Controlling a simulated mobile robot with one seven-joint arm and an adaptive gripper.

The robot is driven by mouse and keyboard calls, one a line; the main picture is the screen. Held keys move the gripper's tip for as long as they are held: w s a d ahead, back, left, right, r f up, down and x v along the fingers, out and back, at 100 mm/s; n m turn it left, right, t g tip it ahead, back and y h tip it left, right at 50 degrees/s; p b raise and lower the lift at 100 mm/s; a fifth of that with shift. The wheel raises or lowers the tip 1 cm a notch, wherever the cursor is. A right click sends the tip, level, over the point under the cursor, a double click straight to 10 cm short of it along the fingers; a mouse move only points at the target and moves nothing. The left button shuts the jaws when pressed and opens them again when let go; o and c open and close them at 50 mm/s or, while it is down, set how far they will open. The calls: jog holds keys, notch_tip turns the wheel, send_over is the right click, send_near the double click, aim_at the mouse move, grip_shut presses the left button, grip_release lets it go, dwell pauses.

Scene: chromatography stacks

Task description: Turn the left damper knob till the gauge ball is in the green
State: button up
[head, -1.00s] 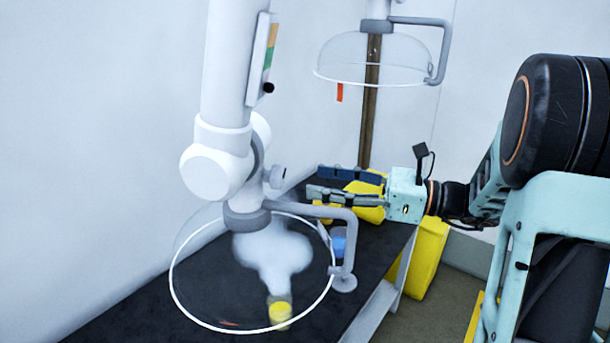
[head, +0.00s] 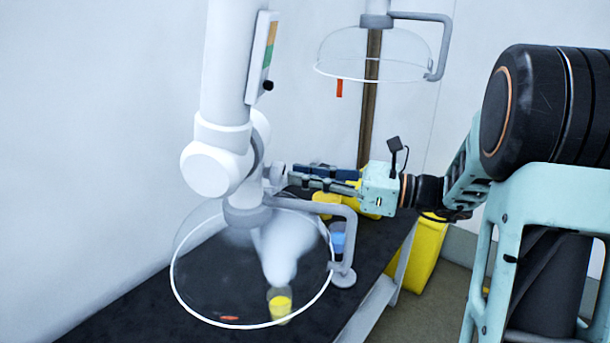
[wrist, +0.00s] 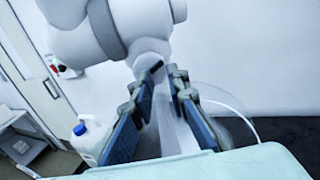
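The near white extraction arm (head: 228,60) carries a gauge strip (head: 268,55) with an orange-yellow part above a green part. The dark gauge ball (head: 268,86) sits below the green. The grey damper knob (head: 274,173) sticks out right of the white joint. My gripper (head: 290,175) points left at the knob, its fingertips very close to it. In the wrist view the fingers (wrist: 163,75) stand apart, and the knob (wrist: 150,64) with a dark mark shows just beyond or between their tips. Contact cannot be told.
A clear hood (head: 180,285) with a grey handle (head: 347,245) hangs below, over the black bench (head: 110,318). A yellow-filled beaker (head: 280,306) gives off vapour. A second hood (head: 375,60) hangs at the back.

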grip_shut()
jog(key=o, duration=1.1)
grip_release()
jog(key=v, duration=1.2)
